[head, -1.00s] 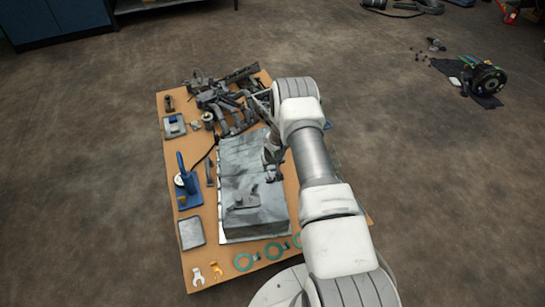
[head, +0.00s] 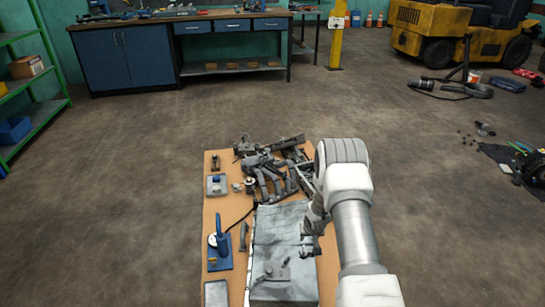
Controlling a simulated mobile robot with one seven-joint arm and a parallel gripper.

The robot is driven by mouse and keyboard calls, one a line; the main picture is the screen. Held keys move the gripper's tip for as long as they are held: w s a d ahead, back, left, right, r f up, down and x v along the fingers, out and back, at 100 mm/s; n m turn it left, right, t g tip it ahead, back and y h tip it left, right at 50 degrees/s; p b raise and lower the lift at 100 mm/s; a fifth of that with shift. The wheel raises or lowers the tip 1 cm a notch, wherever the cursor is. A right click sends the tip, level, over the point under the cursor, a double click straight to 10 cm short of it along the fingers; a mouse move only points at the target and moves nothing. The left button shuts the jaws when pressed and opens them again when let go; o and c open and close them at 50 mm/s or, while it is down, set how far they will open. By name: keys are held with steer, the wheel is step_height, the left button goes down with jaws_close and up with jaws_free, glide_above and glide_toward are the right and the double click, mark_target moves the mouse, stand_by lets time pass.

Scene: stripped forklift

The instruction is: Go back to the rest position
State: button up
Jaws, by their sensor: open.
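My gripper (head: 309,243) shows in the head view at the end of my white and grey arm. It hangs over the right side of a grey, cloth-like covered block (head: 277,231) on a low tan board (head: 212,240). The jaws are open and I see nothing held between them. The fingertips are small in the picture, and I cannot tell whether they touch the block. A small grey part (head: 272,272) lies on top of the block. My arm hides the right part of the board.
A pile of dark metal parts (head: 270,170) fills the board's far end. A blue upright tool (head: 219,245) stands at its left. A blue workbench (head: 150,55), green shelf (head: 35,110) and yellow forklift (head: 430,30) stand farther off.

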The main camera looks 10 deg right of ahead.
step_height(320, 180, up, 29)
steer(key=s+a+h, duration=0.1)
steer(key=s+a, duration=0.2)
steer(key=s+a+r+n+t, duration=0.1)
steer(key=s+a+r, duration=0.2)
steer(key=s+r, duration=0.7)
steer(key=s+a+r, duration=0.3)
steer(key=s+r, duration=0.6)
steer(key=s, duration=0.2)
steer(key=s+a+n+y, duration=0.1)
steer(key=s+a+y, duration=0.15)
steer(key=s, duration=0.75)
step_height(320, 180, up, 22)
steer(key=p, duration=2.1)
steer(key=shift+s+a+h, duration=0.3)
steer(key=shift+s+h, duration=0.05)
steer(key=shift+s, duration=0.05)
